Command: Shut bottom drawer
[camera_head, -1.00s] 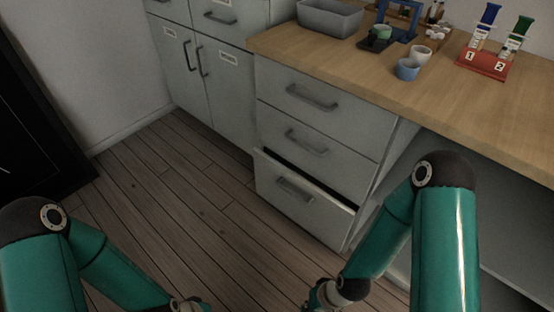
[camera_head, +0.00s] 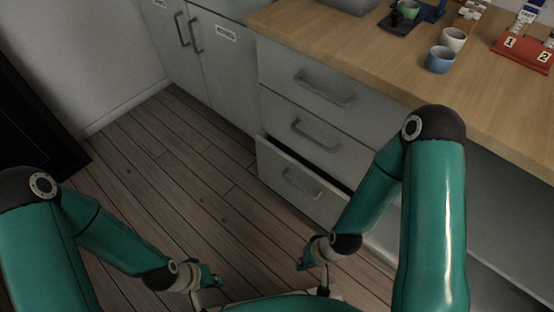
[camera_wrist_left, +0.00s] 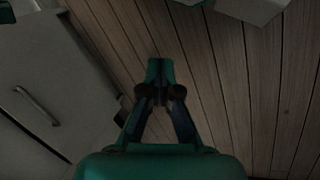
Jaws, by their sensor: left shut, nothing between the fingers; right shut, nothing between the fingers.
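The bottom drawer (camera_head: 301,184) is the lowest of three grey drawers under the wooden counter. It stands slightly open, with a dark gap along its top edge and a bar handle (camera_head: 302,184) on its front. My left gripper (camera_head: 212,280) is shut and empty over the floor, left of and below the drawer in the head view. In the left wrist view its fingertips (camera_wrist_left: 155,68) meet. My right gripper (camera_head: 304,264) is shut and empty, below the drawer front in the head view and apart from it. My right arm hides the drawer's right end.
The two upper drawers (camera_head: 322,90) look shut. A cupboard with labelled doors (camera_head: 200,50) stands to the left. On the counter (camera_head: 390,75) are a blue cup (camera_head: 440,60), a white cup (camera_head: 453,39) and a red rack (camera_head: 520,51). The wooden floor (camera_head: 170,180) before the drawers is clear.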

